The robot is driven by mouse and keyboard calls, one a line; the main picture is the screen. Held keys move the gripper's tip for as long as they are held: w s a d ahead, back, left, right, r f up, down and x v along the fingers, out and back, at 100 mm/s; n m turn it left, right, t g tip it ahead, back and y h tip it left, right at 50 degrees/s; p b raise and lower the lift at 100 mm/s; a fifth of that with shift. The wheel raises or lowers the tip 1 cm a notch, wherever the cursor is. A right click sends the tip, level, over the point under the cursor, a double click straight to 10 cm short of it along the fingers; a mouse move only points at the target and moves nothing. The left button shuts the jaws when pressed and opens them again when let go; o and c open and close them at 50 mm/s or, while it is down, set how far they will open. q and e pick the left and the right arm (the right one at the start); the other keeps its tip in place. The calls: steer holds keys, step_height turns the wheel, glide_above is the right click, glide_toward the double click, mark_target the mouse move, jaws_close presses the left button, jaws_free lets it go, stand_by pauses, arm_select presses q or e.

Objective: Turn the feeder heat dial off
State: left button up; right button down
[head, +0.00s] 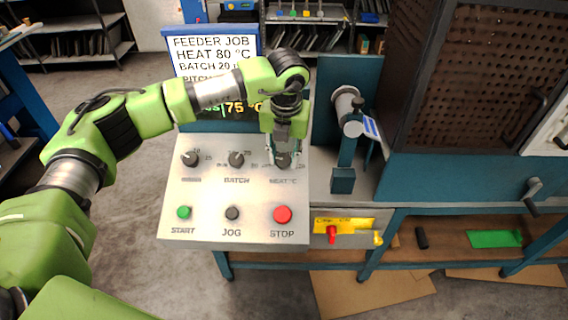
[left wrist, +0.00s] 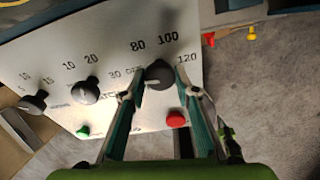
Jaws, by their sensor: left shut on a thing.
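The heat dial (head: 283,160) is the rightmost of three dark dials in the top row of the sloped metal control panel (head: 200,222). My left gripper (head: 282,150) reaches down over it and is shut on it. In the left wrist view the heat dial (left wrist: 158,75) sits between the two fingertips (left wrist: 157,92). Its light pointer line points roughly left, and marks 80, 100 and 120 show around it. The mark left of the dial is partly hidden by a finger. My right gripper is not in view.
The batch dial (head: 236,159) and another dial (head: 190,159) are to the left. Below are the green start button (head: 184,212), dark jog button (head: 232,213) and red stop button (head: 282,214). A sign (head: 213,50) reads HEAT 80 °C; a partly hidden display (head: 235,108) shows 75.

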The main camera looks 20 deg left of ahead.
arm_select(q)
steer(key=shift+w+n+b, duration=0.1)
steer(key=shift+n+b, duration=0.7)
steer(key=shift+n, duration=0.2)
steer(key=shift+r, duration=0.1)
steer(key=o, duration=1.1)
step_height(320, 180, up, 12)
steer(key=s, duration=0.2)
steer(key=shift+d, duration=0.2)
